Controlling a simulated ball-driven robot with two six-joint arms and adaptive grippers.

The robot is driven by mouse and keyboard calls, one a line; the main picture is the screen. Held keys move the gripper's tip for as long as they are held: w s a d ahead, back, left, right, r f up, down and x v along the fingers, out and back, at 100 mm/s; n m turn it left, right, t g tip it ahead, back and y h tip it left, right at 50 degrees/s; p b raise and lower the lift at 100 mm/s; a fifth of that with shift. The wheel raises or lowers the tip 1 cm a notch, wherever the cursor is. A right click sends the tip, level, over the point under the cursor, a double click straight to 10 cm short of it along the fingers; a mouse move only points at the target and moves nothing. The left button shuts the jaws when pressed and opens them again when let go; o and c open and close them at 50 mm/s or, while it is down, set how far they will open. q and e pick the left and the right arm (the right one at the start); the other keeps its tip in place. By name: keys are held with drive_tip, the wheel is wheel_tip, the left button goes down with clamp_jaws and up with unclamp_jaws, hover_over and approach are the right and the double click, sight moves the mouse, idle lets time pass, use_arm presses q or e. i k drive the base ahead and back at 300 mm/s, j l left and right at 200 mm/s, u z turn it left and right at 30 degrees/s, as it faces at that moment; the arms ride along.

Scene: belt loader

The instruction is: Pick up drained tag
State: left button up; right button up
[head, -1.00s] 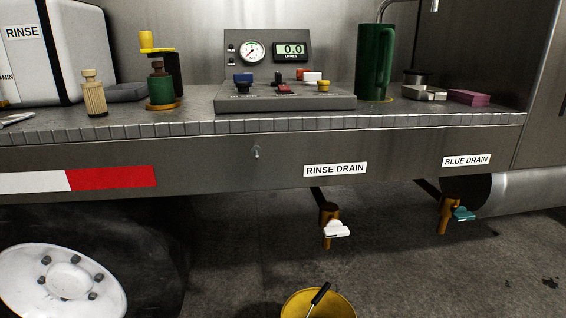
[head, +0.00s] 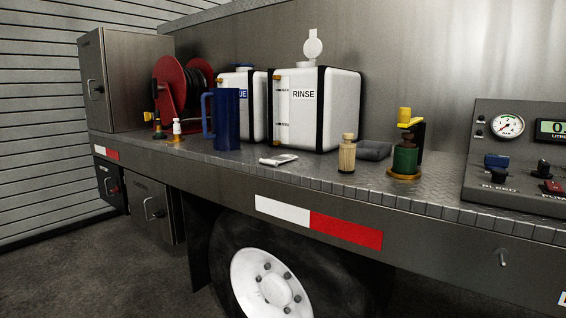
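I cannot make out a tag that reads as drained in the head view. A small metal hook (head: 503,257) on the front face of the truck bed is bare. A light folded item (head: 279,160) lies flat on the deck in front of the white rinse tank (head: 340,105); I cannot tell what it is. A round white piece (head: 313,47) stands up on top of that tank and looks like an open lid. Neither of my grippers is in view.
The deck (head: 220,165) carries a blue jug (head: 222,118), a tan bottle (head: 347,155), a green bottle with a yellow top (head: 405,158), a red hose reel (head: 175,85) and a control panel (head: 520,165). A wheel (head: 270,285) is below. Floor at lower left is clear.

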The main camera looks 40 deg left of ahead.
sight(275, 161)
drive_tip(key=i+j+z, duration=0.1)
drive_tip(key=j+z, duration=0.2)
drive_tip(key=j, duration=0.55)
drive_tip(key=j+z, duration=0.3)
drive_tip(key=j, duration=0.55)
